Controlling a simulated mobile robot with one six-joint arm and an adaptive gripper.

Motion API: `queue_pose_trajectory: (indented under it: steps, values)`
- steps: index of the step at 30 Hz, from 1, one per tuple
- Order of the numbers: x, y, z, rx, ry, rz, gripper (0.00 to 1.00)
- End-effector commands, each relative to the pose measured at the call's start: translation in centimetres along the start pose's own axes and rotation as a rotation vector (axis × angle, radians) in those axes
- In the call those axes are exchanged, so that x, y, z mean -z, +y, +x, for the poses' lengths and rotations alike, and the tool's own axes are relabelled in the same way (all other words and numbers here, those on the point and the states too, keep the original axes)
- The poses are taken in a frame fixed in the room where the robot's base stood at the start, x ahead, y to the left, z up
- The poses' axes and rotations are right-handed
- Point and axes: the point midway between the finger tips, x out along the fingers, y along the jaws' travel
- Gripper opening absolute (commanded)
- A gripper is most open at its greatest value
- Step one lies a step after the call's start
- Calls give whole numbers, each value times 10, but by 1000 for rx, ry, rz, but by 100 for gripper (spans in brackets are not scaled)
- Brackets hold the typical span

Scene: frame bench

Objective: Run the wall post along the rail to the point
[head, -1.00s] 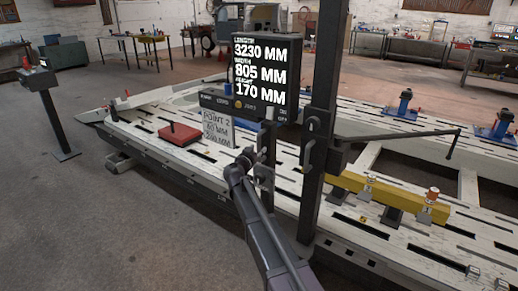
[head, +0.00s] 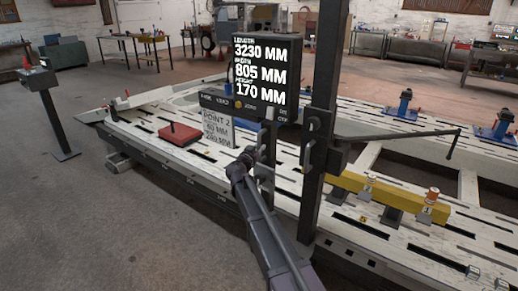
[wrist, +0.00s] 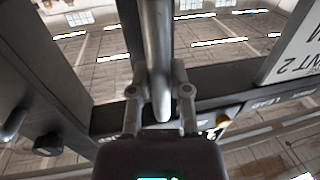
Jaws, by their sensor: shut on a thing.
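The wall post (head: 321,120) is a tall dark upright at the near edge of the frame bench, with a long thin arm reaching right over the bench. The rail (head: 212,194) runs along the bench's near side. My gripper (head: 252,160) is at the post's left side, below the screen. In the wrist view my gripper (wrist: 160,110) is shut on a round grey bar (wrist: 156,45), which looks like the post's handle. The screen (head: 265,75) reads length 3230, width 805, height 170 MM. A grey card (head: 218,130) reads POINT 2, its numbers partly blurred.
A yellow beam (head: 390,197) with small fittings, one orange-capped (head: 432,194), lies right of the post. A red pad (head: 180,134) sits on the bench's left part. Blue clamps (head: 404,103) stand farther back. The floor left of the bench is clear around a pedestal (head: 55,110).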

Motion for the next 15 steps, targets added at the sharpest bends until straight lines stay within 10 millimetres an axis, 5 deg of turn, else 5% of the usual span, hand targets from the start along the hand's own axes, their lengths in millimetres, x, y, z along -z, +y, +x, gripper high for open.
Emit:
queue_pose_trajectory:
  steps: [8, 15]
  values:
    - [0, -12, 4, 1, 1, -1, 0]
    - [1, -44, 11, 8, 3, -1, 0]
